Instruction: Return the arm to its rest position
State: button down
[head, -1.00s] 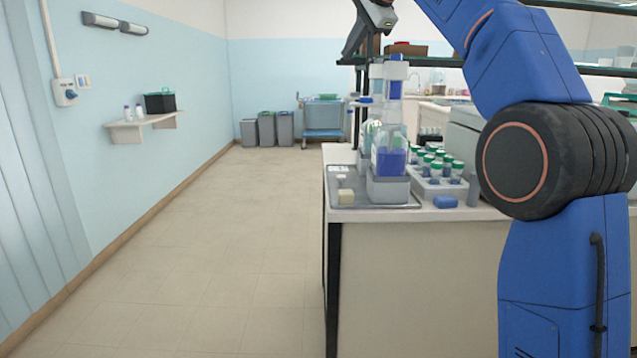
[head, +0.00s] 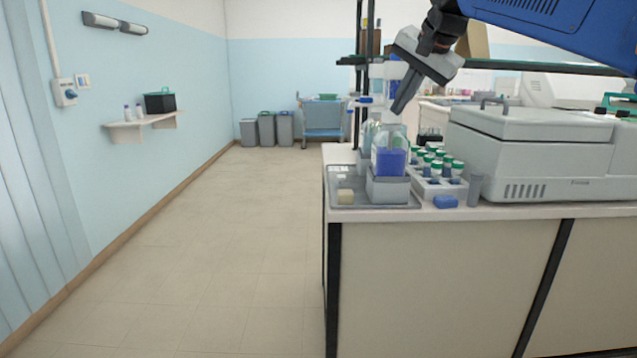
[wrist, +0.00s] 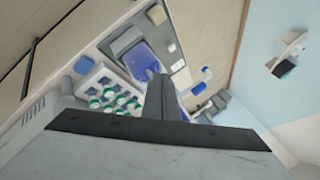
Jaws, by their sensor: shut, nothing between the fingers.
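My gripper (head: 399,105) is in the upper right of the head view, pointing down and to the left. It is shut and empty, in the air above the staining jar with blue liquid (head: 390,162). My blue arm reaches in from the upper right. In the wrist view the shut fingers (wrist: 155,80) stick up from the dark gripper edge. The bench with the jar and tube rack lies beyond them there.
The bench (head: 440,270) holds a grey tray (head: 346,199), a rack of green-capped tubes (head: 428,187), a blue block (head: 445,201) and a large grey-white machine (head: 530,150). A shelf frame stands behind. The floor (head: 210,250) to the left is clear.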

jog(key=s+d+f+n, duration=0.2)
jog(key=s+d+f, duration=0.1)
jog(key=s+f, duration=0.8)
jog(key=s+d+f+n+g+h, duration=0.1)
jog(key=s+d+f+n, duration=0.2)
jog(key=s+f, duration=0.8)
jog(key=s+d+f+n+g+h, duration=0.1)
jog(key=s+d+f, duration=0.3)
jog(key=s+f, duration=0.8)
notch_tip(320, 180, down, 6)
jog(key=shift+d+f+n, duration=0.25)
jog(key=shift+d+n, duration=0.1)
jog(key=shift+n, duration=0.55)
